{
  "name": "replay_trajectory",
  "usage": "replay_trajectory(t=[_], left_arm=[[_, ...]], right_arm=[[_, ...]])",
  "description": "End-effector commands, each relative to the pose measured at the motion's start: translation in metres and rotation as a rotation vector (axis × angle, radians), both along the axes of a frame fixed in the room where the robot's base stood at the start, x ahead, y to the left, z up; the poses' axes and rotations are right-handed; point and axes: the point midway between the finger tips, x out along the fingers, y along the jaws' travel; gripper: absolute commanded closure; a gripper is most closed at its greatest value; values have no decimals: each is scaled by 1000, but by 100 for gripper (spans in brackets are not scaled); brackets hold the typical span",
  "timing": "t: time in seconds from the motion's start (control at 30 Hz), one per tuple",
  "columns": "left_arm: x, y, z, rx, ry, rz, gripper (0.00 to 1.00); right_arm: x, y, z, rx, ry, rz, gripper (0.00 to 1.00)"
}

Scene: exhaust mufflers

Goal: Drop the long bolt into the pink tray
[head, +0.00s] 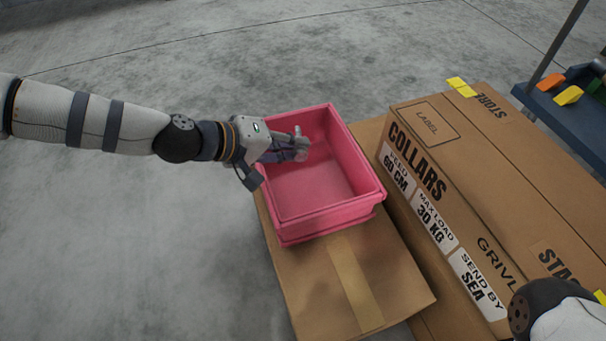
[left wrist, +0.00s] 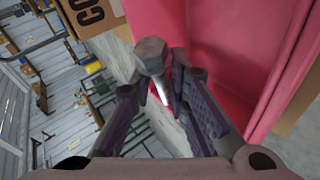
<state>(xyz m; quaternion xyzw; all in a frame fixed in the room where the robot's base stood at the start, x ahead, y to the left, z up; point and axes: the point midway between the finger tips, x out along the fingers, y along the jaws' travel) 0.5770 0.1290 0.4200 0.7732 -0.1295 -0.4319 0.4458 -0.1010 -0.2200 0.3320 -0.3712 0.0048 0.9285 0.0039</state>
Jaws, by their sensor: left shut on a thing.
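The pink tray (head: 335,222) sits on a brown cardboard box; its red-pink wall also fills much of the left wrist view (left wrist: 240,40). Part of the shank is hidden between the fingers. My right gripper is out of view; only part of my right arm shows at the lower right.
The tray's cardboard box (head: 330,285) has bare top towards the front. A long carton marked COLLARS (head: 470,200) stands to the right. A blue cart (head: 570,115) with coloured items is at the upper right. The concrete floor (head: 130,240) at left is clear.

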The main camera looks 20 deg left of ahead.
Motion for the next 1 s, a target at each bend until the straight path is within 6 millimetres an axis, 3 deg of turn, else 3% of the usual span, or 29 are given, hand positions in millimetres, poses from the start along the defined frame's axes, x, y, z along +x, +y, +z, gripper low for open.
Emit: replay_trajectory(t=[0.03,0.1,0.37,0.4,0.5,0.8,1.0], left_arm=[[0,0,-16,-1,6,0,100],[0,0,-23,0,5,-2,100],[0,-1,-21,0,-1,-2,100],[0,-1,-21,0,-1,-2,80],[0,-1,-21,0,-1,-2,61],[-1,1,-20,0,0,-1,61],[-25,27,5,-1,-3,4,61]], right_arm=[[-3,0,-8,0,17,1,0],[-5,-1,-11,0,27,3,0],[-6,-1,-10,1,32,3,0],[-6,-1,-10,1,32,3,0],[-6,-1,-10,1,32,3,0],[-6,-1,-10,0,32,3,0],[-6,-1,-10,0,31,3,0]])
